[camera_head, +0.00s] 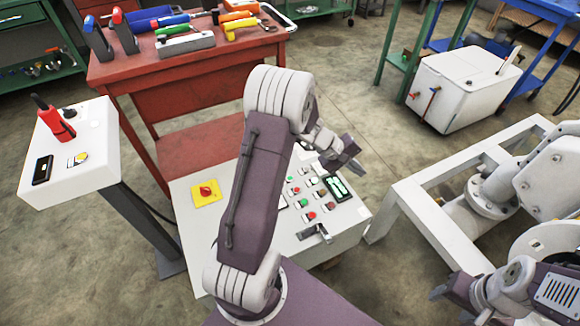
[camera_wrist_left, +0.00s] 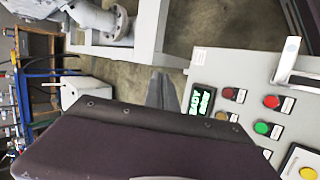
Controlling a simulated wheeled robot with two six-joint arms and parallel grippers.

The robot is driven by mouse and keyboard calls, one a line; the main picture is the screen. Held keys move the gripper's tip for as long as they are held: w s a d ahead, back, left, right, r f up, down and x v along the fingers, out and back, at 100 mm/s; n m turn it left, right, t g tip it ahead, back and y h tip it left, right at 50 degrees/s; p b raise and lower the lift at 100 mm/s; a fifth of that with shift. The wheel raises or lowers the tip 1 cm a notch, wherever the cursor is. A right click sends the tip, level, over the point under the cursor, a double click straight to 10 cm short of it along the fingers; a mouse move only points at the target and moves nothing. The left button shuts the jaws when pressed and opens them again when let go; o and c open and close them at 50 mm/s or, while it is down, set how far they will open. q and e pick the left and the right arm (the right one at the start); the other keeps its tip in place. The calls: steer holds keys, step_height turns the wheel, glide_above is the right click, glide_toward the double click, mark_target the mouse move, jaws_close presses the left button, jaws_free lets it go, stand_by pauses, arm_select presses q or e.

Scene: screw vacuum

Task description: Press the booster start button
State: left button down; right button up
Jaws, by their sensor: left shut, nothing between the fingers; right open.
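The control panel (camera_head: 350,222) is a light grey box with several red and green buttons and a lit green display (camera_head: 338,188). Part of its face is hidden behind my left arm. In the left wrist view the display (camera_wrist_left: 202,101) reads "READY", with a red button (camera_wrist_left: 271,101) and a green button (camera_wrist_left: 262,128) near it. I cannot read which label names the booster start. My left gripper (camera_head: 349,158) is shut and empty, above the panel's far edge near the display; its fingers (camera_wrist_left: 160,91) also show in the wrist view. My right gripper (camera_head: 452,297) is open, low at the right.
A yellow-backed red knob (camera_head: 206,192) and a metal lever handle (camera_head: 314,233) are on the panel. A white pedestal box (camera_head: 95,150) stands left, a red tool bench (camera_head: 190,70) behind. A white frame with pipework (camera_head: 408,195) stands right.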

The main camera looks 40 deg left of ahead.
arm_select(q)
steer(key=w+a+n+t+y+p, duration=0.3)
steer(key=a+n+p, duration=0.45)
steer(key=a, duration=0.65)
steer(key=s+a+f+n+p, duration=0.4)
steer(key=s+a+p, duration=0.2)
steer(key=s+a, duration=0.2)
steer(key=shift+a+f+p, duration=0.3)
steer(key=shift+a+p, duration=0.1)
steer(key=shift+a, duration=0.15)
arm_select(e)
step_height(320, 180, up, 17)
steer(key=shift+f, duration=0.15)
arm_select(q)
steer(key=shift+s+n, duration=0.1)
steer(key=shift+n, duration=0.15)
step_height(320, 180, down, 9)
steer(key=b, duration=0.7)
steer(key=shift+r, duration=0.1)
arm_select(e)
step_height(320, 180, down, 7)
arm_select(q)
steer(key=shift+f+b, duration=0.35)
steer(key=shift+f, duration=0.05)
arm_select(e)
steer(key=shift+f, duration=0.4)
